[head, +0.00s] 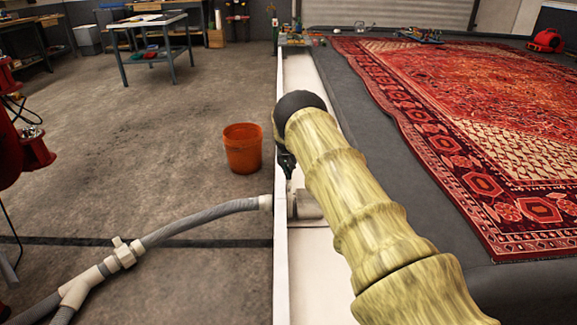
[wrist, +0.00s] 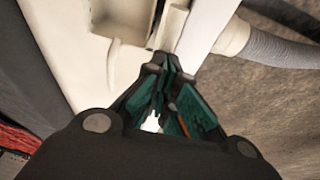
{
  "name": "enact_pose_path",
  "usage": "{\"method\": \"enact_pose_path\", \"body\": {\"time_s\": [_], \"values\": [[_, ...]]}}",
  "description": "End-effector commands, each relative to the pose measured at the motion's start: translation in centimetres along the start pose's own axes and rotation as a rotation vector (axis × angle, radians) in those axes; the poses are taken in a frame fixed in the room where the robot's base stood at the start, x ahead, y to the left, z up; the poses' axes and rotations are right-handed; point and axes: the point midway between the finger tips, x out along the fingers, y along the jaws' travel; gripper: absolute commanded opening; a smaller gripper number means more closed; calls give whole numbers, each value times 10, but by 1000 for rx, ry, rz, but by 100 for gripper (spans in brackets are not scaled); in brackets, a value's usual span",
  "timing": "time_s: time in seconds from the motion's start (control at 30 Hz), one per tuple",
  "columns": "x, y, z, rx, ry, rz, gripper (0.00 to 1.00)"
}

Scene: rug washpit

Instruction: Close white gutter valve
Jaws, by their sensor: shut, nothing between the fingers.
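A white gutter (head: 306,75) runs along the edge of the dark wash platform. In the gutter, beside my arm, sits a pale box-like fitting (head: 306,206), partly hidden by my arm. The wrist view shows a cream recess (wrist: 115,22) and a narrow cream upright piece (wrist: 172,25) just beyond my fingertips. I cannot tell whether this piece is the valve's moving part, or how it is set. My gripper (wrist: 166,62) is shut and empty, with its tips close to or touching that piece. In the head view my gripper (head: 287,165) is mostly hidden behind my arm.
A grey hose (head: 205,212) leaves the gutter's left side and has an inline fitting with a small handle (head: 121,250). An orange bucket (head: 242,148) stands left of the gutter. A red patterned rug (head: 470,110) lies on the platform at right. Floor to the left is mostly clear.

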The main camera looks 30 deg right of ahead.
Motion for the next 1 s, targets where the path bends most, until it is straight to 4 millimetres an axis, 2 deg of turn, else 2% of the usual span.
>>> {"method": "enact_pose_path", "body": {"time_s": [0.03, 0.1, 0.53, 0.67, 0.9, 1.0], "values": [[8, 0, 3, 0, -2, 1, 0], [12, -1, 4, 1, -1, 0, 0], [10, -1, 5, 1, -3, 0, 0], [-2, 0, 1, 2, -2, 0, 0], [-37, 2, -10, 7, 2, 1, 0], [-54, 2, -9, 8, 2, 0, 0]]}}
